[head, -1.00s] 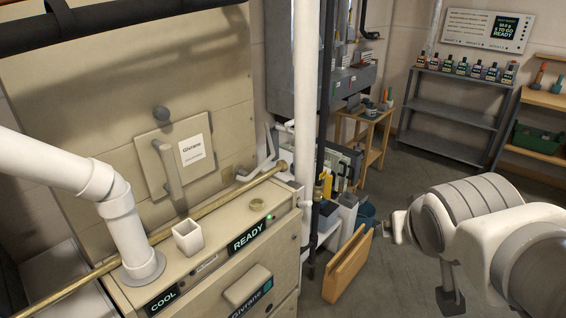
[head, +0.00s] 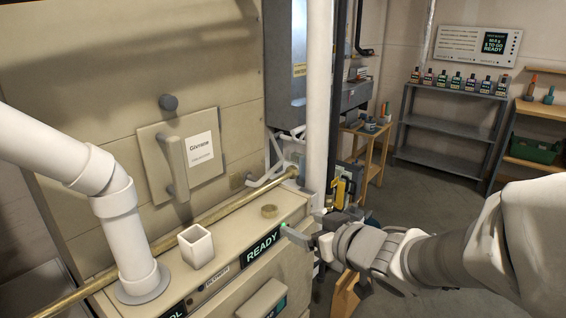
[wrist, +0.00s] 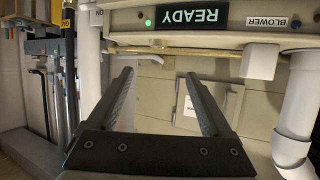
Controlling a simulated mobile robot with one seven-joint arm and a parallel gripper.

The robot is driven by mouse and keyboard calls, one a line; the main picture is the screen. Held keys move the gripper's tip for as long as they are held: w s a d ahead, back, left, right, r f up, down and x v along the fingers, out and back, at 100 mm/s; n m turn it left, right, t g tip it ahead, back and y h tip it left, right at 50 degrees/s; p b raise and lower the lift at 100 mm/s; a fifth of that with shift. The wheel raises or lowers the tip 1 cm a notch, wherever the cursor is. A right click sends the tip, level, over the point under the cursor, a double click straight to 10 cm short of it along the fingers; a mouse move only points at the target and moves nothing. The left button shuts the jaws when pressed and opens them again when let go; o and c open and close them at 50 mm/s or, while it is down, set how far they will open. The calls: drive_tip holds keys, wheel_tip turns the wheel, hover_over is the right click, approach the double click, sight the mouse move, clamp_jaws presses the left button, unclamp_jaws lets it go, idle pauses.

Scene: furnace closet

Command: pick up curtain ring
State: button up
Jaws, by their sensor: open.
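The curtain ring (head: 269,211) is a small brass-coloured ring lying on the beige ledge (head: 225,240) of the furnace, behind the READY panel and in front of the brass rod. In the wrist view it seems to be the small tan shape (wrist: 158,43) at the ledge edge, small and hard to make out. My gripper (head: 308,227) is open, with nothing seen between its fingers. It is just right of the ring in the head view, near the ledge's right end, apart from the ring. In the wrist view the two dark fingers (wrist: 158,76) point toward the ledge.
A white square cup (head: 196,247) stands left of the ring, and a white pipe (head: 130,240) rises beyond it. The brass rod (head: 215,217) runs behind the ring. A white vertical pipe (head: 318,100) stands at the ledge's right end. The ledge around the ring is clear.

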drive_tip(key=p, duration=0.4)
approach(267, 207)
drive_tip(key=f, duration=0.1)
drive_tip(key=shift+r+b+x, duration=0.2)
drive_tip(key=shift+b+x, duration=0.4)
drive_tip(key=shift+x, duration=2.3)
clamp_jaws()
drive_tip(key=shift+w+r, duration=0.1)
drive_tip(key=shift+r, duration=0.05)
